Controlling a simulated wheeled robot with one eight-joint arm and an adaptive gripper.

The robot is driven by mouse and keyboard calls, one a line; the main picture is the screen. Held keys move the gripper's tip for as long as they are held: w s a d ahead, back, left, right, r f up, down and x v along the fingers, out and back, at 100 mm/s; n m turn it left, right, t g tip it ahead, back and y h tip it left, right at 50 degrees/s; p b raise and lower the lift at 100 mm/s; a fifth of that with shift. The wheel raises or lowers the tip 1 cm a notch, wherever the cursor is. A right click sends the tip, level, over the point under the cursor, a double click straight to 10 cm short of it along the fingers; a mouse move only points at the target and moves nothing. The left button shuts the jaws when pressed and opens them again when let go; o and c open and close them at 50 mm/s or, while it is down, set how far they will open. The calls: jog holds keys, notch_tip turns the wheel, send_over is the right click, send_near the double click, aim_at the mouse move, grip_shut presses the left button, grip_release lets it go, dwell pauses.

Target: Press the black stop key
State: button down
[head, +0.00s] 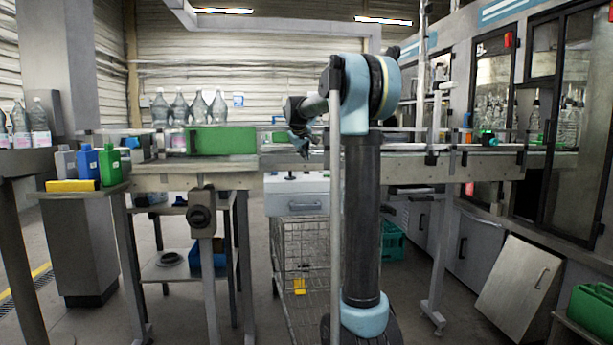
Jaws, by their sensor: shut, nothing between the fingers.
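My gripper (304,152) is small in the head view, at the end of my arm, left of my dark column. It is shut and empty, pointing down near the conveyor edge. A light grey box (297,194) sits below it, under the conveyor, with a small dark part on its top. I cannot make out a black stop key for certain; whether that dark part is a key is too small to tell. Whether my gripper touches anything cannot be told from here.
A conveyor (170,181) runs across the view, with a green panel (222,141) and several clear bottles (180,108) at left. Coloured jugs (88,163) stand on a side shelf. A wire cage (300,255) stands below the grey box. Glass-doored cabinets (488,110) fill the right.

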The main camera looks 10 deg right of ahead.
jog(key=shift+r, duration=0.9)
jog(key=shift+s, duration=0.1)
jog(key=shift+m+g, duration=0.8)
jog(key=shift+g, duration=0.1)
jog(key=s+f, duration=0.2)
jog(key=s, duration=0.3)
jog(key=s+d+f, duration=0.1)
jog(key=s+f, duration=0.1)
jog(key=s, duration=0.3)
jog(key=s+d+f, duration=0.1)
jog(key=s+f, duration=0.1)
jog(key=s, duration=0.3)
jog(key=shift+s+d, duration=0.1)
jog(key=s+f+m+g+y, duration=0.1)
jog(key=s+f, duration=0.9)
jog(key=s, duration=0.3)
jog(key=s+f+m+g+y, duration=0.1)
jog(key=s+f+g, duration=0.1)
jog(key=s+f, duration=0.8)
jog(key=s+a+f+m+g, duration=0.1)
jog(key=s+f, duration=1)
jog(key=s, duration=0.7)
jog(key=shift+s+m+g+y, duration=0.2)
jog(key=shift+m+g+y, duration=0.1)
jog(key=shift+g+y, duration=0.1)
jog(key=shift+f, duration=0.1)
jog(key=shift+w+f, duration=0.2)
jog(key=shift+w, duration=0.3)
